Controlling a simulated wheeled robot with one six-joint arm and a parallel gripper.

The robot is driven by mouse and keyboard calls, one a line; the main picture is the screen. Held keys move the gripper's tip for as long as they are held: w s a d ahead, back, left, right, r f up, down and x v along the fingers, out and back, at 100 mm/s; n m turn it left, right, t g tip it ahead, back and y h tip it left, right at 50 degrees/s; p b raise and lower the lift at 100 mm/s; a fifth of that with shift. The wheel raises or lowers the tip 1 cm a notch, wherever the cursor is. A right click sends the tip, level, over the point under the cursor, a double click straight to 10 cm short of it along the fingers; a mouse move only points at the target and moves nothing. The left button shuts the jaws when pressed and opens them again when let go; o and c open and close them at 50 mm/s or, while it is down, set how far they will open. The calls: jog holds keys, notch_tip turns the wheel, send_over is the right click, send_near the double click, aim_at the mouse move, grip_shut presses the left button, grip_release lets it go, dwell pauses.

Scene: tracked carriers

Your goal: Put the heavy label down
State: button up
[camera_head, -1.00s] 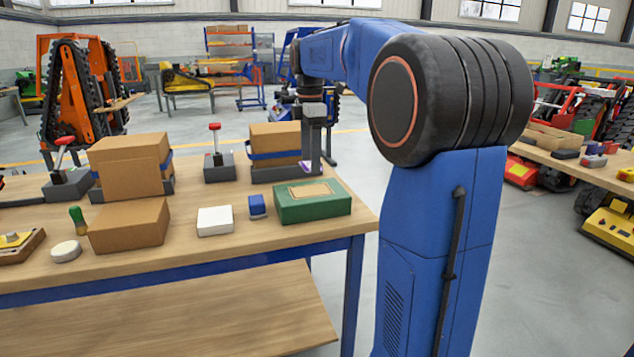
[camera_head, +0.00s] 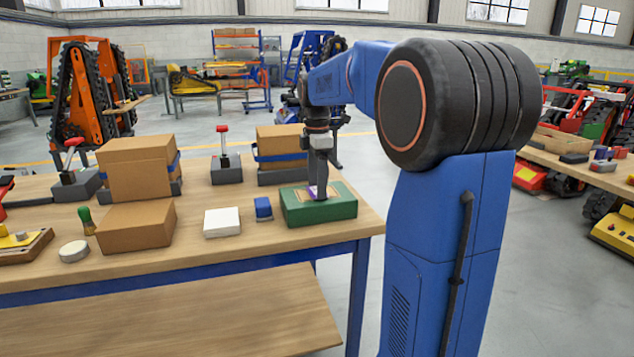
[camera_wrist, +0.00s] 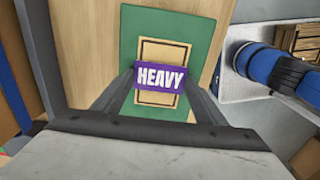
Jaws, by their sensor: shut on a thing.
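The heavy label (camera_wrist: 161,77) is a small purple plate with white letters reading HEAVY. In the wrist view it sits between the two fingers of my gripper (camera_wrist: 160,88), which is shut on it. In the head view my gripper (camera_head: 318,190) points down over the green box (camera_head: 325,213), and only a purple sliver of the label shows. The green box also shows in the wrist view (camera_wrist: 196,40), with a tan, dark-outlined panel (camera_wrist: 165,52) on its top. The label lies in front of this panel; I cannot tell whether it touches it.
A blue block (camera_head: 263,209) and a white box (camera_head: 222,222) stand left of the green box. A blue-strapped carton (camera_head: 280,143) stands behind it. More cartons (camera_head: 135,226) fill the left of the workbench (camera_head: 215,252). The bench's right edge is close by.

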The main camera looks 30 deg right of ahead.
jog(key=shift+f, duration=0.25)
jog(key=o, duration=1)
notch_tip(320, 180, up, 13)
jog(key=shift+f, duration=0.15)
jog(key=s+a+f+m+t, duration=0.1)
jog(key=s+a+f+m, duration=0.4)
jog(key=s+f, duration=0.3)
jog(key=s+a+f+m+t, duration=0.2)
jog(key=s+a+f+m, duration=0.3)
jog(key=s+f, duration=0.3)
jog(key=s+a+f+m+t, duration=0.1)
jog(key=s+a+f+m, duration=0.3)
jog(key=s+f, duration=0.4)
jog(key=s+a, duration=0.1)
jog(key=s, duration=0.5)
jog(key=shift+a+m+t, duration=0.4)
jog(key=shift+s+r, duration=0.1)
